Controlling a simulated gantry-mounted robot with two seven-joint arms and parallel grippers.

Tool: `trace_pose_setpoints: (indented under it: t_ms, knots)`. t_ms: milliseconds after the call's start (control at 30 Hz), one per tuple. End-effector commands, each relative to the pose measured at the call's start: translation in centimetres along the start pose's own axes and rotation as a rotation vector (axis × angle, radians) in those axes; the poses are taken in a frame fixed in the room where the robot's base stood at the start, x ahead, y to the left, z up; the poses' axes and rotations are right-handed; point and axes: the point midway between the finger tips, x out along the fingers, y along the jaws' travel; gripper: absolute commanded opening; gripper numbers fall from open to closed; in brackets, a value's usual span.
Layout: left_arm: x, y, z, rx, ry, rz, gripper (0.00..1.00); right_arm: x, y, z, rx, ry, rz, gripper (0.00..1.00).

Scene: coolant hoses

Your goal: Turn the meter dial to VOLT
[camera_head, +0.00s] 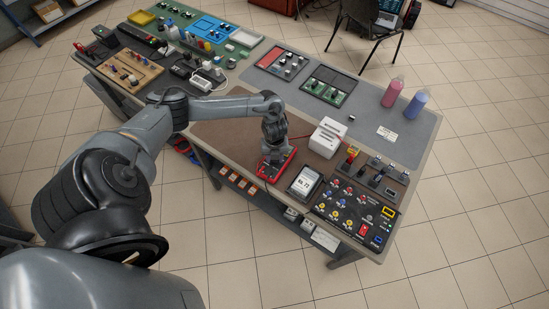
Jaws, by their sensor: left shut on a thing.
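A red meter (273,171) lies on the brown mat (225,136) near the front edge of the workbench. My left gripper (273,158) points down onto the meter and covers its upper part. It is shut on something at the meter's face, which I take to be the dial. The dial and its markings are hidden under the gripper, so I cannot tell where it points. My right gripper is not in view.
A device with a light screen (305,182) lies just right of the meter, beside a black panel of knobs and plugs (355,212). A white box (328,137) stands behind. Pink (392,92) and blue (416,103) bottles stand at the back right.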

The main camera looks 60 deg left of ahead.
Motion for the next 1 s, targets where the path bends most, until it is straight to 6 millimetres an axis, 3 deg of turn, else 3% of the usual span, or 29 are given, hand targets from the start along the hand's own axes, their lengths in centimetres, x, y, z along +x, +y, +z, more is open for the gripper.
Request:
trace_pose_setpoints:
  t_ms: [333,833,867,933,1000]
  knots:
    - [0.03,-0.03,0.02,0.145,-0.001,-0.001,0.08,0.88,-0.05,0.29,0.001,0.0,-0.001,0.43]
    - [-0.06,-0.06,0.02,0.167,0.0,-0.002,0.08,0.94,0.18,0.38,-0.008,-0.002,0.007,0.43]
    - [-0.06,-0.06,0.02,0.167,0.0,-0.002,0.4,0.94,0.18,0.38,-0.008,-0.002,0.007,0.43]
    - [-0.06,-0.06,0.02,0.167,0.0,-0.002,0.49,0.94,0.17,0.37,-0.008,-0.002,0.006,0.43]
    - [-0.05,-0.05,0.01,0.167,0.0,-0.001,0.49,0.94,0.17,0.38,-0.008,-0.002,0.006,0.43]
